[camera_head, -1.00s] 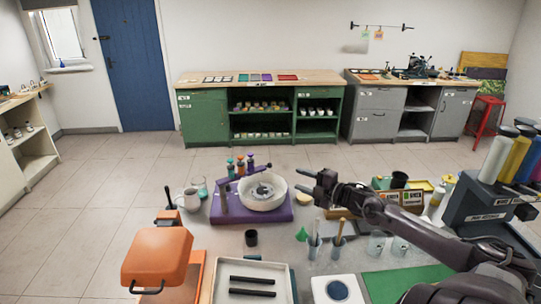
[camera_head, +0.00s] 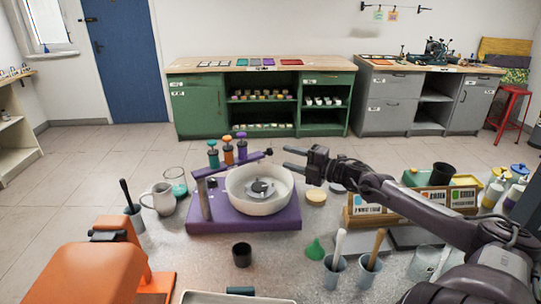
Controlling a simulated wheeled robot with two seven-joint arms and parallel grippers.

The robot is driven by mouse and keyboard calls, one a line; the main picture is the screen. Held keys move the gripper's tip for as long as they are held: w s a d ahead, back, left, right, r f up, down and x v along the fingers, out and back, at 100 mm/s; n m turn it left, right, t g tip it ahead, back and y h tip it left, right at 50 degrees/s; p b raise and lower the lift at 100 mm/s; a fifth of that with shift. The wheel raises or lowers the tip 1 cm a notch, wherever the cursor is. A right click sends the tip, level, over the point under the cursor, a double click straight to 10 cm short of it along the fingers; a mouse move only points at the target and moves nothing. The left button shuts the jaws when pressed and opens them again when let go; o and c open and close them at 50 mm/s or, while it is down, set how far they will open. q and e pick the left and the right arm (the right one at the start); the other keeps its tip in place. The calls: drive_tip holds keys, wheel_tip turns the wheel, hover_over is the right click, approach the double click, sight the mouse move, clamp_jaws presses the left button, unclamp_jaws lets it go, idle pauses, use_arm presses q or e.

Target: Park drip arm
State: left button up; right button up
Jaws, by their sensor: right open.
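My left gripper is not in view.
A glass (camera_head: 175,181), white mug (camera_head: 160,199) and brush cup (camera_head: 134,216) stand left of the base. A black cup (camera_head: 241,254), green funnel (camera_head: 315,250) and tool cups (camera_head: 335,271) stand in front. An orange press (camera_head: 85,262) fills the lower left.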

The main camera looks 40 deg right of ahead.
sight(270, 155)
drive_tip(key=shift+w+a+r, duration=0.25)
drive_tip(key=shift+w+a, duration=0.05)
drive_tip(key=shift+a, duration=0.15)
drive_tip(key=shift+d+b+x, duration=0.2)
drive_tip(key=shift+b+x, duration=0.2)
drive_tip(key=shift+x, duration=0.85)
drive_tip(key=x, duration=0.3)
drive_tip(key=shift+w+a+f, duration=0.1)
drive_tip(key=shift+w, duration=0.25)
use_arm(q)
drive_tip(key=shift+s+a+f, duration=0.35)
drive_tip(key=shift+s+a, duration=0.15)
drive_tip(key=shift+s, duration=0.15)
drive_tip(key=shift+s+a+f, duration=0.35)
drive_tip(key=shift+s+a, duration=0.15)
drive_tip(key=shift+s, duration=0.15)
use_arm(e)
drive_tip(key=shift+w+a, duration=0.1)
drive_tip(key=shift+w, duration=0.15)
clamp_jaws()
